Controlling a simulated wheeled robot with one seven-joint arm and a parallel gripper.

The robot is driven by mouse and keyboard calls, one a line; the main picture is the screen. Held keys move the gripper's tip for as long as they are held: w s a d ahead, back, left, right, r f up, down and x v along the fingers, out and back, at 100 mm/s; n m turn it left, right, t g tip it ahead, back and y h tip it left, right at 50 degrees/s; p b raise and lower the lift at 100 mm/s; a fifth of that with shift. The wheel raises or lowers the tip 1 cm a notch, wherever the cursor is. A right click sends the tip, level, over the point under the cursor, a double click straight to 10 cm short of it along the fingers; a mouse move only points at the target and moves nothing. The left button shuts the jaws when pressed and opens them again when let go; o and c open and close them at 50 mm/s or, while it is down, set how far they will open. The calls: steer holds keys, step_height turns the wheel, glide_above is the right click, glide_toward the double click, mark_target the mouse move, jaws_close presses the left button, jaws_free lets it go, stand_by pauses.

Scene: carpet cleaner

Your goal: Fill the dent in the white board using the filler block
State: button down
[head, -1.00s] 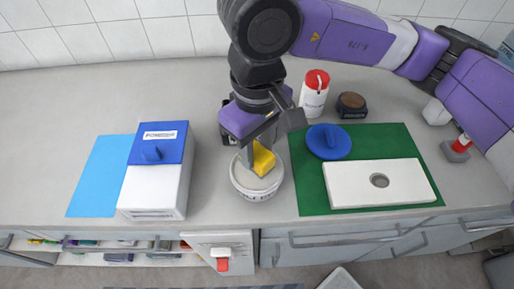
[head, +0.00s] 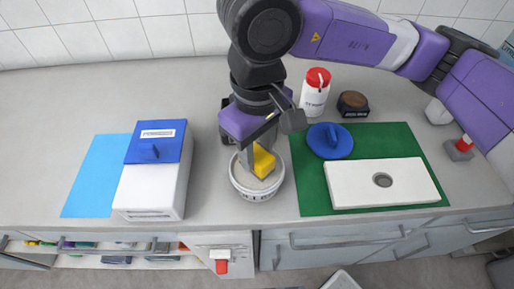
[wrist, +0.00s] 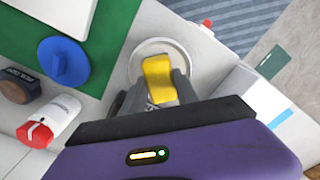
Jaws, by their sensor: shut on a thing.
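My gripper (head: 257,153) is shut on a yellow block (head: 264,163), which looks like the filler block. It holds the block at the mouth of a round white tub (head: 257,192) with a grey filling. In the wrist view the yellow block (wrist: 157,78) sits between the fingers over the tub (wrist: 137,62). I cannot tell whether the block touches the filling. The white board (head: 350,190) lies flat on a green mat (head: 311,195) to the right. Its round grey dent (head: 382,180) shows empty and uncovered.
A blue-knobbed disc (head: 330,141) lies on the green mat behind the board. A red-capped white bottle (head: 315,95) and a brown-topped dark item (head: 353,104) stand behind. A white box with a blue lid (head: 155,143) stands left, on a light blue mat (head: 92,180).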

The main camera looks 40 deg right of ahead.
mark_target(257, 154)
steer(key=shift+f+b, duration=0.45)
steer(key=shift+b, duration=0.25)
stand_by(0.6)
steer(key=shift+s+f+b, duration=0.1)
steer(key=shift+f+b, duration=0.1)
steer(key=shift+b, duration=0.5)
stand_by(2.7)
steer(key=shift+r+p, duration=0.95)
steer(key=shift+r, duration=2.7)
